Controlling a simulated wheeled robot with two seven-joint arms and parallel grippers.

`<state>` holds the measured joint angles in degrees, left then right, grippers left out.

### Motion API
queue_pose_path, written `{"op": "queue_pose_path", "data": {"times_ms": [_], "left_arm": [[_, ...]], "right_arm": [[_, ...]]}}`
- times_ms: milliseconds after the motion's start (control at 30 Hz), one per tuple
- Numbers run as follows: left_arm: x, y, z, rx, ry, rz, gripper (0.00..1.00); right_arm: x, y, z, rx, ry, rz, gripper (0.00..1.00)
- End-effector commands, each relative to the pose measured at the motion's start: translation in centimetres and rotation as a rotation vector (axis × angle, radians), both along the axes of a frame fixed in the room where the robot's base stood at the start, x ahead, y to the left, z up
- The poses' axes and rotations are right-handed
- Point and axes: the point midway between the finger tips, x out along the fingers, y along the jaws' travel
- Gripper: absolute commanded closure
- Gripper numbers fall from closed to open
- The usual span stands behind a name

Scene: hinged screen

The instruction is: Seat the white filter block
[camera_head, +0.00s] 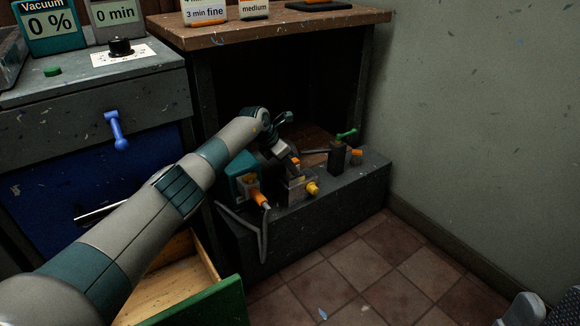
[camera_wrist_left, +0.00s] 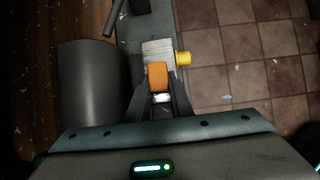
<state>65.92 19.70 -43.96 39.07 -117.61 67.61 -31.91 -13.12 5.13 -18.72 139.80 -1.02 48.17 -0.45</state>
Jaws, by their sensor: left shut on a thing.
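My left gripper (camera_head: 291,161) reaches down over the dark bench at the foot of the cabinet. In the left wrist view its fingers (camera_wrist_left: 161,88) are shut on an orange piece (camera_wrist_left: 157,75), with a small white part (camera_wrist_left: 162,98) between them. I cannot tell whether these belong to the white filter block. Just beyond the fingertips is a pale grey ribbed metal block (camera_wrist_left: 157,48) with a yellow knob (camera_wrist_left: 183,58) on its side. In the head view this block (camera_head: 298,190) and its yellow knob (camera_head: 312,188) sit on the bench, partly hidden by the gripper.
A teal unit (camera_head: 243,170) with an orange-tipped hose stands left of the block. A dark post with a green lever (camera_head: 346,134) and an orange knob (camera_head: 357,153) stand to its right. An open green-fronted drawer (camera_head: 208,304) juts out below. The tiled floor is mostly clear.

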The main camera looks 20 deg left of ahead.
Motion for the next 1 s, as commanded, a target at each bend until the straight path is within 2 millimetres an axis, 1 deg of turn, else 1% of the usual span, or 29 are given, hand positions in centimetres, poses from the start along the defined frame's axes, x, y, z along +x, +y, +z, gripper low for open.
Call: {"op": "queue_pose_path", "data": {"times_ms": [333,433,467,500,533,567,1000], "left_arm": [[-0.03,0.17,-0.75,0.001,0.001,0.002,1.00],[-0.02,0.17,-0.68,0.001,0.001,0.002,1.00],[-0.03,0.16,-0.68,0.001,0.001,0.002,0.78],[-0.03,0.16,-0.68,0.001,0.001,0.002,0.69],[-0.03,0.17,-0.68,0.001,0.001,0.002,0.61],[-0.03,0.17,-0.68,0.001,0.001,0.002,0.59],[-0.03,0.15,-0.66,0.001,0.001,0.002,0.59]], "right_arm": [[0.00,0.00,-0.50,0.000,0.000,0.000,0.69],[0.00,0.00,-0.43,0.000,0.000,0.000,0.69],[0.00,0.00,-0.43,0.000,0.000,0.000,0.69],[0.00,0.00,-0.43,0.000,0.000,0.000,0.69],[0.00,0.00,-0.43,0.000,0.000,0.000,0.69],[0.00,0.00,-0.43,0.000,0.000,0.000,0.69],[0.00,0.00,-0.41,0.000,0.000,0.000,0.69]]}}
